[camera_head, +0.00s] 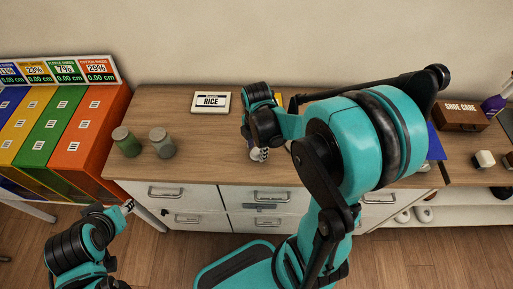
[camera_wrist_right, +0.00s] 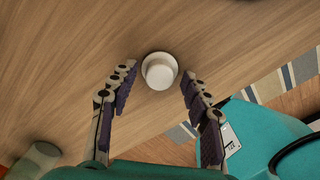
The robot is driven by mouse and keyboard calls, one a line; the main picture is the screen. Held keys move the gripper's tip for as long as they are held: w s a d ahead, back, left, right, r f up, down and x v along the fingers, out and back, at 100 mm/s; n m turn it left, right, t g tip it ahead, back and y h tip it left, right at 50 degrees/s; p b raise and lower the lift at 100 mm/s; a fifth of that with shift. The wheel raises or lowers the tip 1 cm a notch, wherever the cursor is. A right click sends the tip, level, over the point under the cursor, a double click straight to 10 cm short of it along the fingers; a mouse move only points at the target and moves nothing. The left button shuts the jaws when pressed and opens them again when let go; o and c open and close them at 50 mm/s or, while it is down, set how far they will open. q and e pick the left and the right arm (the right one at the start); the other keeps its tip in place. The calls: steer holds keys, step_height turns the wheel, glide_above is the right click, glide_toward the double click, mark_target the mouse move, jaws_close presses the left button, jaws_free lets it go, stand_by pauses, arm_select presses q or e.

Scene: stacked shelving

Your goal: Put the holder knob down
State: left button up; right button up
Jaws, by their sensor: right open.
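The holder knob (camera_wrist_right: 160,71), a white round piece with a wider base, rests on the wooden top in the right wrist view. My right gripper (camera_wrist_right: 157,77) is open, with one finger on each side of the knob and visible gaps between. In the head view the right gripper (camera_head: 259,154) points down near the cabinet's front edge; I cannot make out the knob there. My left gripper (camera_head: 128,206) is low at the left, in front of the cabinet; its fingers are too small to read.
Two lidded jars, green (camera_head: 126,142) and grey (camera_head: 162,142), stand at the left of the cabinet top (camera_head: 205,145). A RICE box (camera_head: 211,102) lies behind. A SHOE CARE box (camera_head: 460,117) is at far right. Coloured bins (camera_head: 85,125) stand left. My right arm hides much of the right side.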

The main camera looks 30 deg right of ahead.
mark_target(256, 151)
steer(key=shift+r, duration=0.1)
steer(key=shift+r+p, duration=0.3)
steer(key=shift+r, duration=0.1)
step_height(256, 151, up, 11)
steer(key=p, duration=0.4)
steer(key=s+a+r+m+t, duration=0.4)
steer(key=a+m+t, duration=0.3)
steer(key=m, duration=1.2)
steer(key=shift+s+r+m, duration=0.3)
steer(key=shift+s+r, duration=0.1)
steer(key=shift+s, duration=0.25)
